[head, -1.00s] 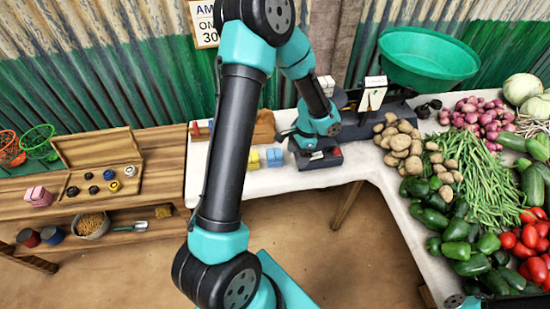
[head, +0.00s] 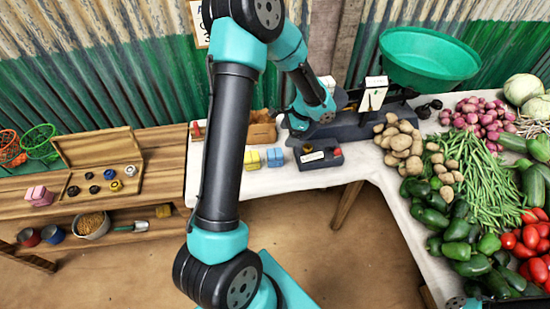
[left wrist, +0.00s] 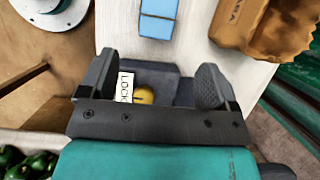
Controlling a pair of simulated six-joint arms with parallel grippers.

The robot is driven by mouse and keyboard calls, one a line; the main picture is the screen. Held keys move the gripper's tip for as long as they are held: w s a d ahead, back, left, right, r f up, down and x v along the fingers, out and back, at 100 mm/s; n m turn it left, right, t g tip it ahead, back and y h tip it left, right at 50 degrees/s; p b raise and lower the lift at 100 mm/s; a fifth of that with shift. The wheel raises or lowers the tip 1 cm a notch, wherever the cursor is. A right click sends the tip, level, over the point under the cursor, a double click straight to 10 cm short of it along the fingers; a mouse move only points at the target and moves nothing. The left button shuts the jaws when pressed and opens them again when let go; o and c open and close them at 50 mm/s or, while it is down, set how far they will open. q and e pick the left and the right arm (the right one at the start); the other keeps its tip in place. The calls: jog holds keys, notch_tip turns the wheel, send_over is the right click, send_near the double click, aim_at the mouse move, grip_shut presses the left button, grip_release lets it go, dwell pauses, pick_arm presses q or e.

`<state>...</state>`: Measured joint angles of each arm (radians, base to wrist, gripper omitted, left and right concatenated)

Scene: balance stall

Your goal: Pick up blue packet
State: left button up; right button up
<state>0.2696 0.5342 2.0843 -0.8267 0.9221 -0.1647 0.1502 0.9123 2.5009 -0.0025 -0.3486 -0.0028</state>
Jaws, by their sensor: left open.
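The blue packet (head: 275,157) lies on the white cloth of the stall table, just right of a yellow packet (head: 252,160). In the left wrist view the blue packet (left wrist: 157,25) shows at the top edge, with a seam across it, beyond my fingers. My left gripper (head: 299,123) is open in the head view, behind and right of the blue packet and apart from it. In the left wrist view my left gripper (left wrist: 157,82) has its fingers wide apart, over a dark box with nothing held. My right gripper's fingers are not visible.
The dark box (head: 319,158) with a label and coloured buttons stands right of the blue packet. A scale with a green pan (head: 428,55) and potatoes (head: 400,140) are further right. Bare cloth lies in front of the packets.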

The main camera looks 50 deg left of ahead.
aim_at(278, 152)
pick_arm(q)
jog(key=x, duration=0.7)
jog(key=shift+s+f, duration=0.1)
jog(key=shift+f, duration=0.3)
jog(key=shift+f, duration=0.1)
jog(key=x, duration=0.5)
jog(key=shift+s+d, duration=0.1)
jog(key=shift+d, duration=0.05)
jog(key=shift+c, duration=0.5)
jog(key=c, duration=1)
